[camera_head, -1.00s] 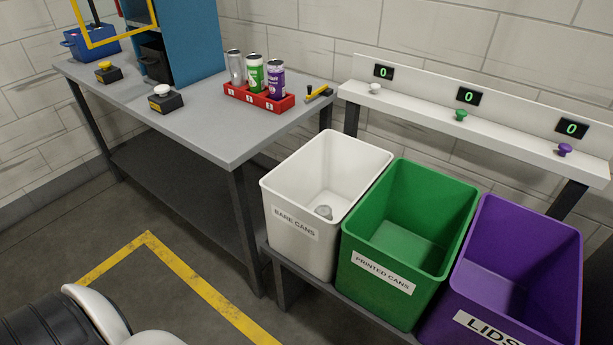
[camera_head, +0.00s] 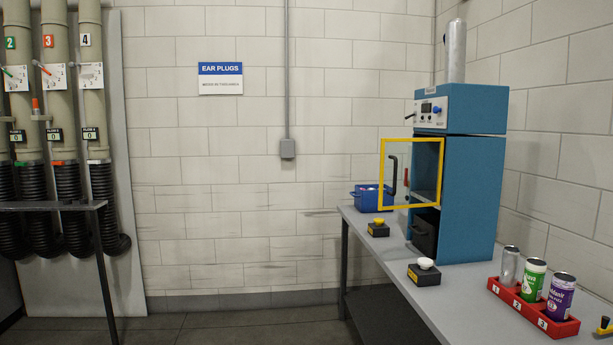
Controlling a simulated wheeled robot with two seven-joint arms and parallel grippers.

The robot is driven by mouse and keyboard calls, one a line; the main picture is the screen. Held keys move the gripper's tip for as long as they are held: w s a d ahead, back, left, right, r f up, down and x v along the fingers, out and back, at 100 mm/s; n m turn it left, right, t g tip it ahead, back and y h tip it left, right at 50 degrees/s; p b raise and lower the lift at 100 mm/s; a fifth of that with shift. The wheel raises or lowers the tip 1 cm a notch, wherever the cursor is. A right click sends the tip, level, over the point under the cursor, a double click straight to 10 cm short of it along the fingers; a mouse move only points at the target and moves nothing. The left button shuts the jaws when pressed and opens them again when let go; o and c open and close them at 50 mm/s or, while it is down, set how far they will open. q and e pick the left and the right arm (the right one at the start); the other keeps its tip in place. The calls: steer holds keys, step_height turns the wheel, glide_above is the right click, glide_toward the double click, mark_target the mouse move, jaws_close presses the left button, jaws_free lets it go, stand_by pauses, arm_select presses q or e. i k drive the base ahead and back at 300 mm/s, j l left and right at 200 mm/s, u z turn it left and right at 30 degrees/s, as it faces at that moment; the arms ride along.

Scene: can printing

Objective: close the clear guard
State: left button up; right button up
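The clear guard (camera_head: 424,174) is a see-through panel in a yellow frame with a black handle (camera_head: 393,175). It hangs on the front of the blue machine (camera_head: 470,195) on the grey table. It looks swung out to the left, away from the machine's front opening, though the exact angle is hard to tell. Neither of my grippers shows in this view.
Pipes with black hoses (camera_head: 68,190) stand at the left. Floor between is clear.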

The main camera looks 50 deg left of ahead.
mark_target(381, 208)
steer(key=u, duration=0.95)
